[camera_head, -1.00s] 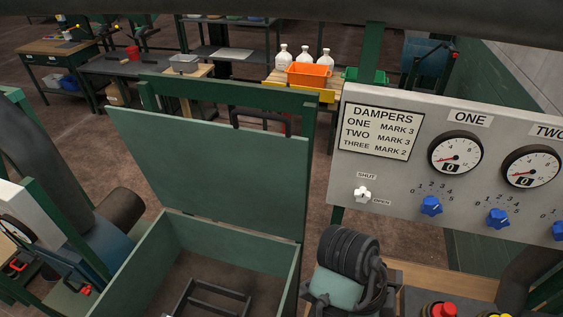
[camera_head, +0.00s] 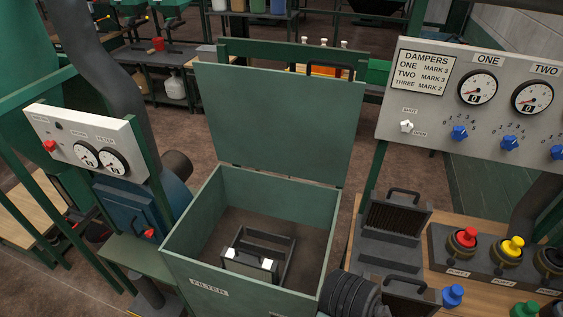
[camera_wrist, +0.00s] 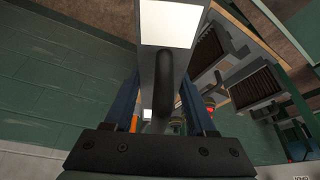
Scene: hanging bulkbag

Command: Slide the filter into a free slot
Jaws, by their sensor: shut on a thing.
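In the wrist view my gripper (camera_wrist: 163,88) is shut on a dark curved handle. The handle belongs to a grey panel (camera_wrist: 168,65) with a bright white patch, which I take as the filter. Its far part runs out of the top of the view. I cannot make out the gripper or the held filter in the head view. The green box (camera_head: 240,283) marked FILTER stands with its lid (camera_head: 280,120) up. Inside it is a dark slotted frame (camera_head: 290,245) with two white patches on its near side. I cannot tell which slots are free.
Two dark pleated panels with handles, one behind (camera_head: 395,218) and one in front (camera_head: 412,300), sit on the wooden bench right of the box. Coloured knobs (camera_head: 463,240) stand beside them. The dampers panel (camera_head: 470,105) rises behind. A blue machine (camera_head: 140,210) stands close left.

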